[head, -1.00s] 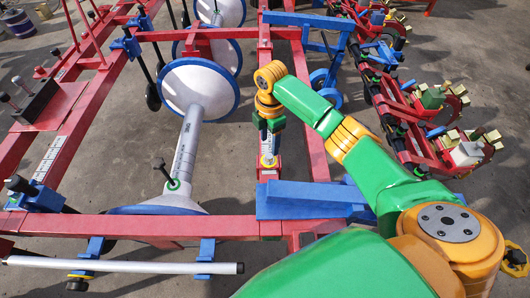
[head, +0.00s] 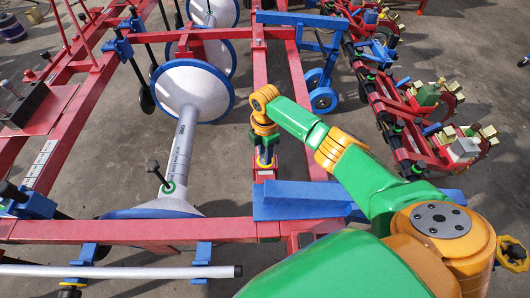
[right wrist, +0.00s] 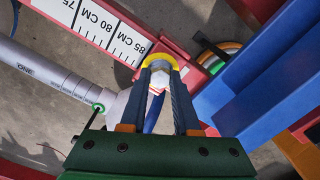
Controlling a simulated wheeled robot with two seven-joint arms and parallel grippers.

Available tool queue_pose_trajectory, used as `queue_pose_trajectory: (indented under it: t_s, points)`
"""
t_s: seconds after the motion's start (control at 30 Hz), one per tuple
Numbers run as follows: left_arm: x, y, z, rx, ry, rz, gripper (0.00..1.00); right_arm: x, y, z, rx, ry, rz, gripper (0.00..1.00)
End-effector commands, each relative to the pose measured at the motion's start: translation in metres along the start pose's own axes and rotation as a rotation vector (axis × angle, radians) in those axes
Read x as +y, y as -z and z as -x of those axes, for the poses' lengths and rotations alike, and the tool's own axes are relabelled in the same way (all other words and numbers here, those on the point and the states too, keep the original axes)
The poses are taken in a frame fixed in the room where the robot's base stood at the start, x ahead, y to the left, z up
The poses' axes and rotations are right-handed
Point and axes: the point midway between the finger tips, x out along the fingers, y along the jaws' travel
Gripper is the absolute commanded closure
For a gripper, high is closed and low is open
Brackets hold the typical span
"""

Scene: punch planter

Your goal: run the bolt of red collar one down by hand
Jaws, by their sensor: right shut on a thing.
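My right gripper (head: 265,161) reaches down onto a red beam in the head view, left of the blue bar. In the right wrist view its two dark fingers (right wrist: 160,84) are shut on a pale bolt head (right wrist: 159,77). A yellow ring (right wrist: 160,60) curves around the bolt just beyond the fingertips. Red metal (right wrist: 184,66) shows beside the ring, seemingly the red collar. The gripper hides much of the collar in the head view, and the bolt's depth cannot be told. My left gripper is not in view.
A blue bar (head: 310,199) lies close to the right of the gripper, also large in the right wrist view (right wrist: 265,75). A white centimetre scale (right wrist: 100,27) runs along a red beam. White discs with blue rims (head: 193,90) stand to the left. Concrete floor shows between the beams.

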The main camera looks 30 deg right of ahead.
Motion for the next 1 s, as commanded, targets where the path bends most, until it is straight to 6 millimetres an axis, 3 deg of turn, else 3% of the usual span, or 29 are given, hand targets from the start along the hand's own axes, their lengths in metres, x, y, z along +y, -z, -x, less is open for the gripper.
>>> queue_pose_trajectory:
  t_s: [0.37, 1.0]
  points:
    - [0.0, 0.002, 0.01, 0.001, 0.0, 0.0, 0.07, 0.0, 0.0, 0.003, 0.0, 0.0, -0.113, 1.0]
    - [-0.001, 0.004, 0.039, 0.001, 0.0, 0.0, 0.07, 0.0, 0.0, 0.002, 0.001, 0.0, -0.696, 1.0]
